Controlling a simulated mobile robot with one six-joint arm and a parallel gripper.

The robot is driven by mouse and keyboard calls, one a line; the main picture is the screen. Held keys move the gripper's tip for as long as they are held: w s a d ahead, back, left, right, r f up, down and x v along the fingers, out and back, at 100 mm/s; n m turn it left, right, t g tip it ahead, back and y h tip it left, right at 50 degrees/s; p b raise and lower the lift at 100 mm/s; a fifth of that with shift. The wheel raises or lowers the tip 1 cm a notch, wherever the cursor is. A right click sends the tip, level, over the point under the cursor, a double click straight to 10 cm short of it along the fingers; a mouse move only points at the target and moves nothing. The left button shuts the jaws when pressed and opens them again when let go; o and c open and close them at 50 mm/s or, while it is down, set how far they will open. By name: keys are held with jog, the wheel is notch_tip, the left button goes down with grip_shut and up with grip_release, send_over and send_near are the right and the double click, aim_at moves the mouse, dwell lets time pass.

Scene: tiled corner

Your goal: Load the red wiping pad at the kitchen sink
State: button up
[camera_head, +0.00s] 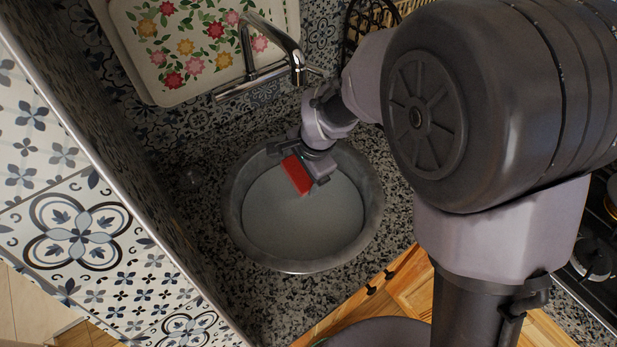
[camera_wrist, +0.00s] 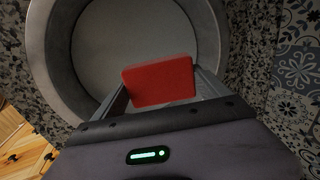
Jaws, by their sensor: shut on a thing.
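The red wiping pad (camera_head: 297,175) is a small red block over the round metal sink basin (camera_head: 238,222). My gripper (camera_head: 306,170) is shut on the pad and holds it above the upper part of the basin. In the wrist view the red pad (camera_wrist: 158,82) sits between the two fingers of my gripper (camera_wrist: 160,88), with the basin (camera_wrist: 52,50) behind it. The pad hides the fingertips there. How far the pad is above the basin floor I cannot tell.
A faucet (camera_head: 292,62) stands behind the basin, close to my arm. A flowered tray (camera_head: 150,60) leans at the back. A tiled wall (camera_head: 75,235) bounds the left side. Speckled counter (camera_head: 215,285) surrounds the basin, with a stove (camera_head: 597,255) at the far right.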

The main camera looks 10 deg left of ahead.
notch_tip(320, 180, down, 16)
jog(key=b, duration=1.3)
jog(key=shift+d, duration=0.1)
jog(key=shift+r, duration=0.2)
notch_tip(320, 180, up, 14)
jog(key=p, duration=1.1)
jog(key=shift+p, duration=0.3)
dwell(0.9)
notch_tip(320, 180, up, 4)
jog(key=p, duration=0.3)
jog(key=shift+r, duration=0.1)
jog(key=shift+f, duration=0.2)
